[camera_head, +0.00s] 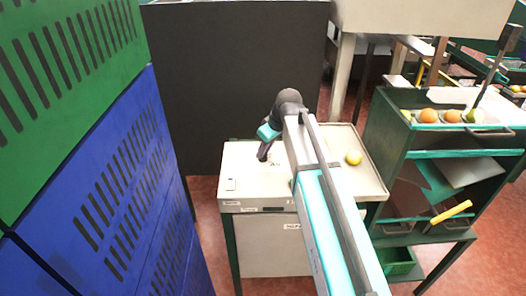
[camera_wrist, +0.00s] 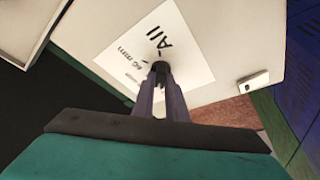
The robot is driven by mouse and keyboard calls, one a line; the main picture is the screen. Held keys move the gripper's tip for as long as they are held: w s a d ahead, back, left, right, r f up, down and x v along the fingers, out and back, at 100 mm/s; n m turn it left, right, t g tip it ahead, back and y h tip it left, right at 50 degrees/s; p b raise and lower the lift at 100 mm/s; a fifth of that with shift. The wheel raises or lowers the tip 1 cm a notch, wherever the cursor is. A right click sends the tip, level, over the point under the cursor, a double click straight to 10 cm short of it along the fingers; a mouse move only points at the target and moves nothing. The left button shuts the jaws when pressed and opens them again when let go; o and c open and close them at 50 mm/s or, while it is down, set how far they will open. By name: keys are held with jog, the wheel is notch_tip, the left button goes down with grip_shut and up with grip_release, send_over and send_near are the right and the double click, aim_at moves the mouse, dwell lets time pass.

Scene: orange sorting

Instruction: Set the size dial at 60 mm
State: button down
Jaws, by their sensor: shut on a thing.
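The size dial (camera_wrist: 158,66) is a small dark knob on a white label card (camera_wrist: 188,60) on the pale machine top. The card reads "All" beside the knob and "60 mm" to its left; another dark marking lower down is too small to read. My gripper (camera_wrist: 160,74) has its fingers closed around the knob. The fingers hide much of the knob, and I cannot tell which mark it points at. In the head view my gripper (camera_head: 263,154) points down onto the machine top (camera_head: 235,160), and the dial is hidden there.
A small switch (camera_wrist: 253,82) sits near the top's edge. A yellow-green fruit (camera_head: 354,158) lies on the tray (camera_head: 372,180) at the right. A green cart (camera_head: 385,140) with oranges stands further right. Blue crates (camera_head: 120,200) are stacked close on the left.

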jog(key=m+h, duration=0.1)
jog(key=m, duration=0.1)
jog(key=m+t, duration=0.1)
jog(key=m, duration=0.2)
jog(key=shift+s+a+h, duration=0.1)
jog(key=shift+a+h, duration=0.05)
jog(key=shift+h, duration=0.25)
jog(key=m+h, duration=0.1)
jog(key=m, duration=0.2)
jog(key=m+h, duration=0.1)
jog(key=m, duration=0.1)
jog(key=shift+a+m, duration=0.15)
jog(key=shift+m, duration=0.25)
jog(key=m+h+b, duration=0.1)
jog(key=m+h, duration=0.1)
jog(key=m, duration=0.3)
jog(key=shift+a+m+b, duration=0.1)
jog(key=shift+m+b, duration=0.2)
jog(key=shift+m, duration=0.1)
jog(key=m+g+h+b, duration=0.1)
jog(key=m+g, duration=0.1)
jog(key=m, duration=0.2)
jog(key=shift+m, duration=0.3)
jog(key=c, duration=1.8)
grip_release()
jog(key=shift+o, duration=0.2)
jog(key=shift+r, duration=0.1)
